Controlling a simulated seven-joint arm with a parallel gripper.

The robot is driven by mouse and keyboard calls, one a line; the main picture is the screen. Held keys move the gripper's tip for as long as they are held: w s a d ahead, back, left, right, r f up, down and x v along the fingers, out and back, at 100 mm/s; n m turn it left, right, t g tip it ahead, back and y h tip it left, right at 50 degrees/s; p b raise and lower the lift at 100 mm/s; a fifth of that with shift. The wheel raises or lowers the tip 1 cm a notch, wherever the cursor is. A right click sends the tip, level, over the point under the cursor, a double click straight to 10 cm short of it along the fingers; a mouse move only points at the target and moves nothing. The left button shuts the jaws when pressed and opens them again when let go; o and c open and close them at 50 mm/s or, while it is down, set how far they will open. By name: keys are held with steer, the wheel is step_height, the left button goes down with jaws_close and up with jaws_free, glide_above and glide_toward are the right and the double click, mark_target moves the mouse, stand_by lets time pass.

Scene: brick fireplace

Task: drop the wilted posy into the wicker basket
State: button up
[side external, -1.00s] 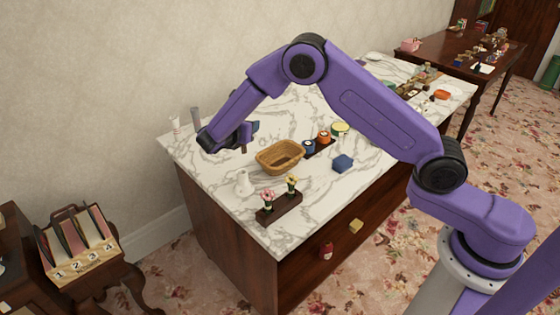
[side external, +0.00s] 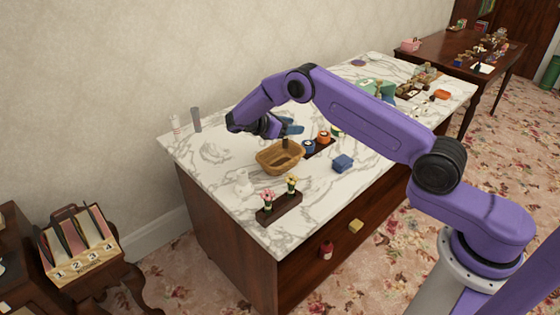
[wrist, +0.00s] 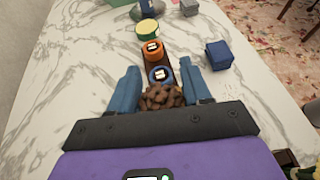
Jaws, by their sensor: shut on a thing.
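The wicker basket (side external: 280,159) stands on the marble top in the side view. My gripper (side external: 288,130) is above its back rim area, with blue fingers. In the wrist view my gripper (wrist: 160,82) is shut on a brown, clumpy thing, which looks like the wilted posy (wrist: 162,98). In the side view the posy (side external: 285,142) shows as a small dark shape hanging below the fingers, over the basket's opening. The basket is not visible in the wrist view.
A dark tray with blue (wrist: 160,75), orange (wrist: 152,49) and yellow-green (wrist: 147,28) round pots lies just beyond the basket. A blue box (side external: 343,163) sits to the right.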

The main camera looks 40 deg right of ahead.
steer(key=shift+f, duration=1.35)
steer(key=o, duration=1.1)
steer(key=shift+a, duration=0.1)
steer(key=v, duration=1.2)
